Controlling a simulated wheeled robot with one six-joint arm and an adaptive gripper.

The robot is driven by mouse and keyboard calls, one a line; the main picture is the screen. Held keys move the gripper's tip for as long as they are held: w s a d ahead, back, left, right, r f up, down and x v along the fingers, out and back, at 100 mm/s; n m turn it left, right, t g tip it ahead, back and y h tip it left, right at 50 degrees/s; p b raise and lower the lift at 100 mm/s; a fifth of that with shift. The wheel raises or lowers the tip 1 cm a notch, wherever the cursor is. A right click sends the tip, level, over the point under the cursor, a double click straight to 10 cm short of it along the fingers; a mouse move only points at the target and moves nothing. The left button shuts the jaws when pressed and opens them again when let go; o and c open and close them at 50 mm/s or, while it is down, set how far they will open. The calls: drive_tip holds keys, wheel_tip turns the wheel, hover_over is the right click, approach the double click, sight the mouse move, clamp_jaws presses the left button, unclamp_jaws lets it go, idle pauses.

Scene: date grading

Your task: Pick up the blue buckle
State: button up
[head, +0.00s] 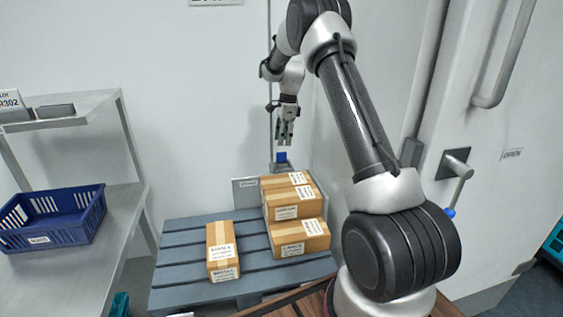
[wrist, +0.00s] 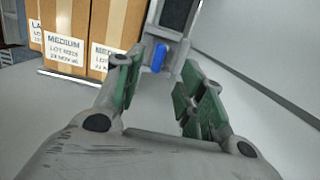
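The blue buckle (head: 282,157) is a small bright blue piece on a grey fixture behind the stacked cartons. In the wrist view the blue buckle (wrist: 158,57) shows ahead, beyond the fingertips and in line with the gap between them, nearer the left finger. My gripper (head: 286,142) points down just above it in the head view. In the wrist view my gripper (wrist: 160,80) has its green-padded fingers spread, with nothing between them. I see no contact with the buckle.
Stacked cartons (head: 285,213) stand on a blue-grey pallet (head: 177,283), close to the buckle. A single carton (head: 222,250) lies left of them. A blue crate (head: 88,208) sits on the left bench. The wall and a door with a handle (head: 455,165) bound the space.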

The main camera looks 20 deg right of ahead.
sight(281, 153)
drive_tip(key=f, duration=0.7)
drive_tip(key=shift+a, duration=0.4)
clamp_jaws()
